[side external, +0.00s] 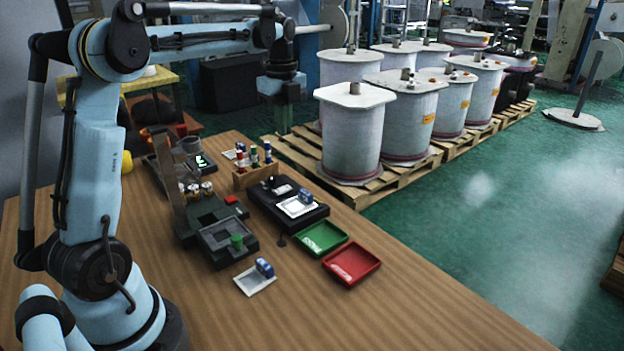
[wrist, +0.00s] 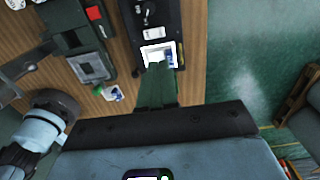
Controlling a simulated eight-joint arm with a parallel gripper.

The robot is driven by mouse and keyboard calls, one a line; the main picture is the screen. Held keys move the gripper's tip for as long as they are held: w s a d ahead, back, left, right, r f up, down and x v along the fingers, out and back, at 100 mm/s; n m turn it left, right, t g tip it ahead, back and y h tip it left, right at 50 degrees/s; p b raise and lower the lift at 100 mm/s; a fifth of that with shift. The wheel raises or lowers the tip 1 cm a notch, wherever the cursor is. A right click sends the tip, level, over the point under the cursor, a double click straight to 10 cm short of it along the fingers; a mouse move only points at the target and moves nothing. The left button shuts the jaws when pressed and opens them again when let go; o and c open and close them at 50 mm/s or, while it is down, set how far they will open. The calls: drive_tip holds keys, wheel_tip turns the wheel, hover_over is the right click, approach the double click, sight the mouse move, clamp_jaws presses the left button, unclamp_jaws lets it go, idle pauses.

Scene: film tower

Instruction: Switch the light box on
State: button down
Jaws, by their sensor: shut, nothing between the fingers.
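The light box (side external: 290,207) is a long black box on the wooden table. Its top has a bright white panel (wrist: 157,52); I cannot tell for sure whether it glows. A small blue-handled piece (side external: 305,196) sits on that panel. At the box's far end are a dark raised part (side external: 271,183) and a small white piece (wrist: 153,32); I cannot make out the switch position. My gripper (side external: 284,124) hangs high above the far side of the table. In the wrist view its green fingers (wrist: 159,68) are together and empty, overlapping the panel's near edge in the picture.
A dark machine (side external: 222,238) with a green knob stands left of the light box. A wooden rack (side external: 254,172) of small bottles stands behind. Green (side external: 321,238) and red (side external: 352,262) trays and a blue-handled plate (side external: 255,279) lie in front. The table's front is clear.

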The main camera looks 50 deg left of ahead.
sight(287, 187)
drive_tip(key=shift+f, duration=0.1)
wheel_tip(287, 187, down, 14)
drive_tip(key=shift+r, duration=0.1)
idle(0.6)
drive_tip(key=shift+w+f, duration=0.1)
drive_tip(key=shift+f, duration=0.15)
idle(0.3)
drive_tip(key=shift+s+r, duration=0.3)
drive_tip(key=shift+s, duration=0.55)
